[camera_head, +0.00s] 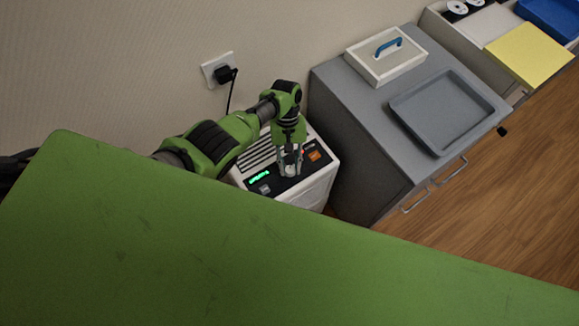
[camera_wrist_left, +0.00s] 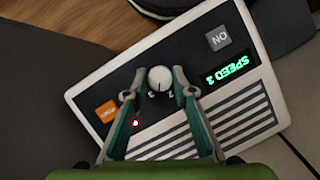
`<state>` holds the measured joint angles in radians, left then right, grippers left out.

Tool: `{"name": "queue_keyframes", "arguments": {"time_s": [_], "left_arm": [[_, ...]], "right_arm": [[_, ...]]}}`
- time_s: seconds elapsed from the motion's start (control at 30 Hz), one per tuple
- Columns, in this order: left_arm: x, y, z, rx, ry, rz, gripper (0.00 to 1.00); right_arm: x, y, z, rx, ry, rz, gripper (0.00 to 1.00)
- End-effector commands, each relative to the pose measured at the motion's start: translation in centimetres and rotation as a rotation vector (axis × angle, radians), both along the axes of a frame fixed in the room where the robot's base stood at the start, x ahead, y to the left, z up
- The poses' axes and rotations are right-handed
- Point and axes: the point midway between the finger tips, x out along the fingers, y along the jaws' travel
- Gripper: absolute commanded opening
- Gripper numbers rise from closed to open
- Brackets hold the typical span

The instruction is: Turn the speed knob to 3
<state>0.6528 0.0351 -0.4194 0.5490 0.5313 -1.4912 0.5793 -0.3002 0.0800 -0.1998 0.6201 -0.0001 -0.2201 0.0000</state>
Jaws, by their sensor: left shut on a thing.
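The white appliance (camera_head: 318,188) stands on the floor by the wall; its dark top panel also shows in the left wrist view (camera_wrist_left: 188,62). The round, pale speed knob (camera_wrist_left: 160,78) sits on that panel, with small numbers beside it, partly hidden. My left gripper (camera_head: 290,168) reaches down from above, its fingers on either side of the knob and shut on it; it also shows in the left wrist view (camera_wrist_left: 160,88). My right gripper is not in view.
The panel carries a grey ON button (camera_wrist_left: 218,38), an orange button (camera_wrist_left: 107,109) and a red light (camera_wrist_left: 136,123). A grey cabinet (camera_head: 350,130) with a grey tray (camera_head: 445,112) stands close to the right. A black plug (camera_head: 226,74) is in the wall socket.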

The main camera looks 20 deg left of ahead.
Motion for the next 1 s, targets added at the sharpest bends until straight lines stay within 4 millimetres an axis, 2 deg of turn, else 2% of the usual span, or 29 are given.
{"name": "queue_keyframes", "arguments": {"time_s": [0.2, 0.5, 1.0], "left_arm": [[0.1, -0.2, -0.2, 0.0, -0.001, -0.189, 0.03], [0.1, -0.3, -0.1, 0.0, -0.002, -0.373, 0.03], [0.1, -0.3, 0.0, 0.0, -0.002, -0.462, 0.03]], "right_arm": [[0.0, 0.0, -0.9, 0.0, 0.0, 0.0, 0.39], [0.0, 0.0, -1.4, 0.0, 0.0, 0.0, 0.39], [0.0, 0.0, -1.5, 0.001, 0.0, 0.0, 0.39]]}}
